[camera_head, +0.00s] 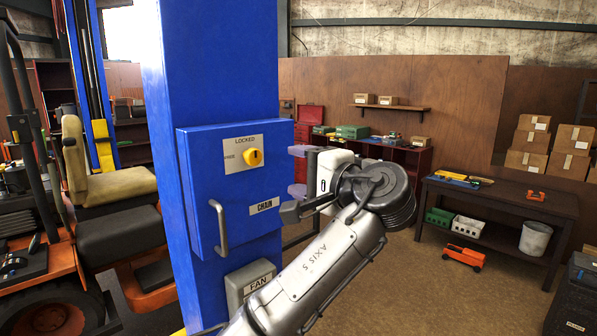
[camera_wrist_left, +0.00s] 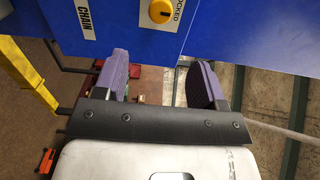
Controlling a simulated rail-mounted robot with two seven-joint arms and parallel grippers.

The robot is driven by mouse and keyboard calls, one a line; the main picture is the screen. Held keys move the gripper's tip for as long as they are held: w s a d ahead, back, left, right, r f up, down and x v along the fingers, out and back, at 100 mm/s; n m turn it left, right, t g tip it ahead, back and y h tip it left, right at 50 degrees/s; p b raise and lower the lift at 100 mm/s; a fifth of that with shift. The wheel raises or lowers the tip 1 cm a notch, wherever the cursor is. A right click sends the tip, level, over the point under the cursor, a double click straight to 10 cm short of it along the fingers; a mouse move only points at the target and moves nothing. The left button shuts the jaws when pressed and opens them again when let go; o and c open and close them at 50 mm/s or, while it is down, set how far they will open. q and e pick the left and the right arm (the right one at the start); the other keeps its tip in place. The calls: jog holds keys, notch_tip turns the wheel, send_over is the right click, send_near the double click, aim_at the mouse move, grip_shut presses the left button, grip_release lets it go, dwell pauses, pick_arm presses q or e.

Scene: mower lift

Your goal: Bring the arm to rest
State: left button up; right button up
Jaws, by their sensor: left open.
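My left gripper (camera_head: 296,170) has two purple finger pads spread apart, with nothing between them. It is beside the right edge of the blue control box (camera_head: 205,200) marked CHAIN. My left arm (camera_head: 325,265) rises from the bottom with its wrist bent. In the left wrist view the gripper (camera_wrist_left: 158,72) points toward the box's edge; I cannot tell whether it touches. The box door has a grey bar handle (camera_head: 219,228) and a yellow knob (camera_head: 253,157) under the word LOCKED; the knob also shows in the left wrist view (camera_wrist_left: 160,11). My right gripper is not in view.
The box is on a blue post (camera_head: 220,60), with a grey FAN box (camera_head: 249,279) below.

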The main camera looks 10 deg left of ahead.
pick_arm(q)
jog(key=s+d+r+n+t+h, duration=0.2)
jog(key=s+d+r+t+h, duration=0.55)
jog(key=s+h, duration=0.4)
jog(key=s+a+f+n+g+h+p, duration=0.1)
jog(key=s+a+f+g+h+p, duration=0.3)
jog(key=f, duration=0.8)
jog(key=s+a+f+n+t+y, duration=0.1)
jog(key=s+a+f, duration=0.1)
jog(key=a+f, duration=0.65)
jog(key=s+a+f+n+g+h+p, duration=0.1)
jog(key=s+a+f+g+h+p, duration=0.15)
jog(key=f, duration=1.25)
jog(key=s+a+f+g+y+p, duration=0.2)
jog(key=s+f+g, duration=0.6)
jog(key=s+f, duration=1.4)
jog(key=s+a+p, duration=0.1)
jog(key=s+p, duration=0.1)
jog(key=s, duration=0.1)
jog(key=shift+a+f+g, duration=0.3)
jog(key=shift+a+g, duration=0.05)
jog(key=shift+g, duration=0.05)
